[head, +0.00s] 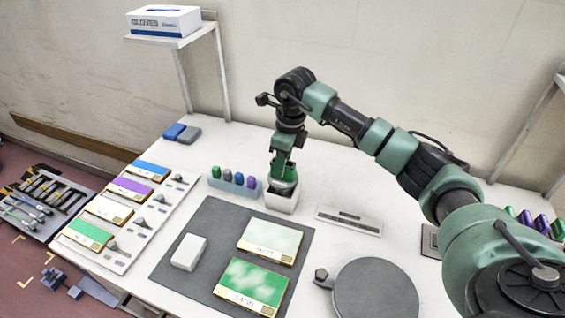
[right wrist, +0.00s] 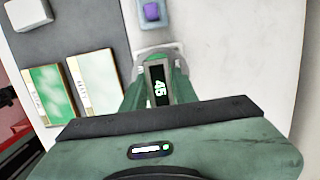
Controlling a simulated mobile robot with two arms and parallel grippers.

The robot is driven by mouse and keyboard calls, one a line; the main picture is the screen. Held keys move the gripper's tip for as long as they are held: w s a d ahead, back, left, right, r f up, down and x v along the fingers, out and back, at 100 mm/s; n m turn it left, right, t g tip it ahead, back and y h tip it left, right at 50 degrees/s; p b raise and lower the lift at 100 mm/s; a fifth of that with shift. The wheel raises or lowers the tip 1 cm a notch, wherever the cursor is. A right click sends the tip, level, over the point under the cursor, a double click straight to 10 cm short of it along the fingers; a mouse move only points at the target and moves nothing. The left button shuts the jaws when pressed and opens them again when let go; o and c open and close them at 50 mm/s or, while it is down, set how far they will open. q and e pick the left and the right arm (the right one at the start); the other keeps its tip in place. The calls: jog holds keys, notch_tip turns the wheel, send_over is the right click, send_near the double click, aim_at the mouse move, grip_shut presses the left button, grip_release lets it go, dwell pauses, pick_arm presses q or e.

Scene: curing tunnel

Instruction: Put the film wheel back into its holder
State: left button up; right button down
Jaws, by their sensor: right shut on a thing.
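My right gripper (head: 284,180) points down over a small white holder (head: 281,203) on the table. The holder's pale rim (right wrist: 160,50) shows around the fingertips there. The wheel's lower part is hidden, so I cannot tell whether it rests on the holder's bottom. My left gripper is not in view.
A rack of coloured pieces (head: 234,184) stands just left of the holder. A dark mat (head: 185,222) with two green-and-white cards lies in front. A flat metal gauge (head: 348,220) lies to the right, and a round grey disc (head: 375,290) is nearer.

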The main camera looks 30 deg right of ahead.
jog(key=shift+f+b, duration=0.9)
jog(key=shift+f, duration=0.5)
jog(key=c, duration=1)
grip_release()
jog(key=o, duration=0.4)
